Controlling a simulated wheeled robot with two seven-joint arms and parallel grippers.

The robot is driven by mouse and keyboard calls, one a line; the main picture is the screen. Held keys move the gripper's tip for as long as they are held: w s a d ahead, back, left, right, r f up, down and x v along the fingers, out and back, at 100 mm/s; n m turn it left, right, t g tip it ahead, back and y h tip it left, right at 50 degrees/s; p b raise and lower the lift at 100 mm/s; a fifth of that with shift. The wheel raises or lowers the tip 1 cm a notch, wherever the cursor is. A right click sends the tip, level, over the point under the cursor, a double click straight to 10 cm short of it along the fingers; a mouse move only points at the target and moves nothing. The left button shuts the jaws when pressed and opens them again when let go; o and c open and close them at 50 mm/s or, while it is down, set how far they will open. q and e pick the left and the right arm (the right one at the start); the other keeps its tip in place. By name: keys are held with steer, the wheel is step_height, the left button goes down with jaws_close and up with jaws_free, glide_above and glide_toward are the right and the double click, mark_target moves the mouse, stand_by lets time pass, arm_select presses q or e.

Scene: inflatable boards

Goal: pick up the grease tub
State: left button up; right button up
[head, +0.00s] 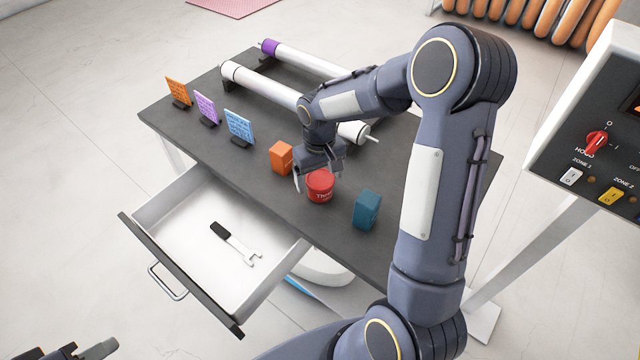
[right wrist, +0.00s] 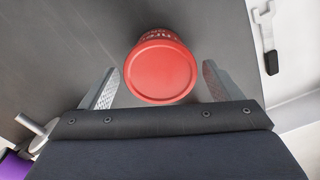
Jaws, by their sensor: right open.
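The grease tub is a red round tub (head: 320,187) with white lettering, upright on the dark table. My right gripper (head: 318,178) is right at it, reaching down from above and behind. In the right wrist view the tub (right wrist: 161,70) lies between the two open fingers (right wrist: 160,88), with a gap on each side. Part of the tub's top is hidden by the gripper in the head view. My left gripper (head: 90,350) shows only in part at the bottom left corner, away from the table.
An orange box (head: 281,158) stands just left of the tub, and a teal box (head: 367,210) to its right. White rollers (head: 262,88) lie behind. An open drawer (head: 165,262) with a wrench (head: 240,247) sticks out in front. Several small coloured panels (head: 239,125) stand at the left.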

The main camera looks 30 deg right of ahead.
steer(key=shift+f, duration=1.4)
steer(key=c, duration=1)
steer(key=shift+r, duration=0.15)
steer(key=shift+c, duration=0.2)
